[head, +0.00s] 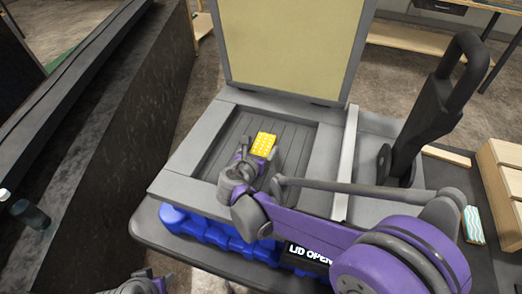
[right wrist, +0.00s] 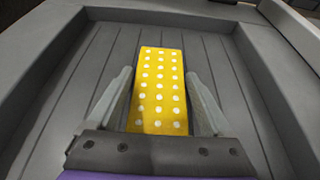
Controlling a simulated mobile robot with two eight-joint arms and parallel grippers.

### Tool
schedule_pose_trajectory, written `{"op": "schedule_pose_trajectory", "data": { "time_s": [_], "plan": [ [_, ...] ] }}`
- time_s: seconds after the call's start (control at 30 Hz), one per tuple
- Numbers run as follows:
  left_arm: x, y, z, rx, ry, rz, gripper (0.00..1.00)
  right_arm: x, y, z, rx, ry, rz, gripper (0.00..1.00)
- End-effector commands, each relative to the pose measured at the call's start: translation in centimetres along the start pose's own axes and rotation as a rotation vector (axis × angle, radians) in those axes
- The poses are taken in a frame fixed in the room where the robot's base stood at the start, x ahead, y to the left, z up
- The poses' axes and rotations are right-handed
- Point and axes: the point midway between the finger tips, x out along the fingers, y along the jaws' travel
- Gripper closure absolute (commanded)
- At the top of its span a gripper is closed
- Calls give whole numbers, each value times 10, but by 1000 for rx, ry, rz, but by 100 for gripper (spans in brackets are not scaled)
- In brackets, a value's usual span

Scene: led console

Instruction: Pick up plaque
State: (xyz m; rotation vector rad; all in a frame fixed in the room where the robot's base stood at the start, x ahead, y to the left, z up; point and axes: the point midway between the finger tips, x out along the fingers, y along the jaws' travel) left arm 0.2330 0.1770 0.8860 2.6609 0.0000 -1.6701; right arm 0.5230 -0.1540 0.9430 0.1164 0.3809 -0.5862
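The plaque is a yellow block with rows of white dots. It lies in the shallow grey recess of the console, where the head view shows it (head: 263,144) just beyond my right gripper (head: 257,160). In the right wrist view the plaque (right wrist: 160,85) lies between the two open fingers of the right gripper (right wrist: 160,100), with a gap visible on each side. Its near end reaches close to the gripper's palm. My left gripper (head: 140,284) is at the bottom edge of the head view, only partly visible, and its fingers cannot be made out.
The console's raised lid (head: 290,45) stands open behind the recess. A black handle (head: 440,105) rises to the right. A blue ribbed part (head: 215,232) and a "LID OPEN" sign (head: 305,255) sit along the front. A wooden crate (head: 505,180) stands at the far right.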

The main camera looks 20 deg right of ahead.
Motion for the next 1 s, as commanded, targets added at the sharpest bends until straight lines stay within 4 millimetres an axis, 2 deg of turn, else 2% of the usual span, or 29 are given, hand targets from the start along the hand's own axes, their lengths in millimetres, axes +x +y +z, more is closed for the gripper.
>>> {"op": "schedule_pose_trajectory", "data": {
  "time_s": [0.03,0.37,0.67,1.0],
  "plan": [
    [0,0,0,0,0,0,50,0,0,0,0,0,0,27],
    [0,0,0,0,0,0,50,0,0,0,0,0,0,85],
    [-1,0,-1,0,0,0,50,-3,0,6,0,0,0,86],
    [-8,0,-6,0,4,0,50,-27,0,66,0,-1,0,86]
  ]
}}
